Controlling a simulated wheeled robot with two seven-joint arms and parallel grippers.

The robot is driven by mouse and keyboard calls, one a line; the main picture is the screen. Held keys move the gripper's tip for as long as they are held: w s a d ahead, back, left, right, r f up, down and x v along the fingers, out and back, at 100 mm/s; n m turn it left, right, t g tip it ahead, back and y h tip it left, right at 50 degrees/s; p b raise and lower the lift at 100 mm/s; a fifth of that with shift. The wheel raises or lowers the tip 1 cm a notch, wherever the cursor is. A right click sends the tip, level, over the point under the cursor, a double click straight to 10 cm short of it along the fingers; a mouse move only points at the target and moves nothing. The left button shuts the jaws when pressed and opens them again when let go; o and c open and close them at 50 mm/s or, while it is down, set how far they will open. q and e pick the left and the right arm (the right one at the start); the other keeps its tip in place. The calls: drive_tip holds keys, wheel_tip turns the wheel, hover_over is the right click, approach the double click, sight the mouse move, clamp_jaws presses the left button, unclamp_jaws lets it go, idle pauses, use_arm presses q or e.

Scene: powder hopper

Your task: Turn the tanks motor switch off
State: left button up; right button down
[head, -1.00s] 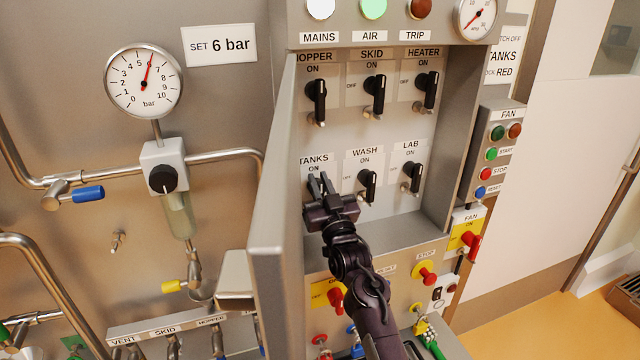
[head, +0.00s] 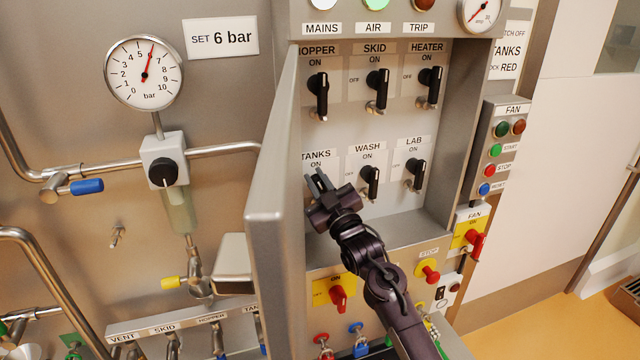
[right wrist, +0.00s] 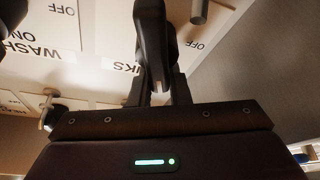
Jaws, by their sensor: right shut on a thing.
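The TANKS switch label (head: 317,157) is at the lower left of the switch panel in the head view, beside the open cabinet door. My right gripper (head: 319,180) is at the switch just below it and hides the knob there. In the right wrist view the black knob of the TANKS switch (right wrist: 152,45) stands between the two fingers of my right gripper (right wrist: 158,88), which is shut on it. The knob's exact setting cannot be read from the head view. My left gripper is not in view.
The WASH switch (head: 370,181) is close to the right of my gripper, with the LAB switch (head: 415,173) beyond it. The open door (head: 272,200) stands close on the left. Below are a red knob on a yellow plate (head: 338,297) and a STOP button (head: 428,271).

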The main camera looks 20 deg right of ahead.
drive_tip(key=n+g+y+b, duration=0.1)
drive_tip(key=n, duration=0.4)
drive_tip(key=a+f+n+g+y+b, duration=0.1)
drive_tip(key=n+g, duration=0.1)
drive_tip(key=n, duration=0.3)
drive_tip(key=f+n+g+b, duration=0.1)
drive_tip(key=n+g, duration=0.1)
drive_tip(key=n, duration=0.3)
drive_tip(key=shift+a+f+y, duration=0.2)
drive_tip(key=shift+y, duration=0.2)
drive_tip(key=c, duration=1.4)
unclamp_jaws()
drive_tip(key=shift+o, duration=0.2)
drive_tip(key=b+v, duration=0.2)
drive_tip(key=v, duration=0.6)
drive_tip(key=shift+b, duration=0.4)
drive_tip(key=shift+r, duration=0.1)
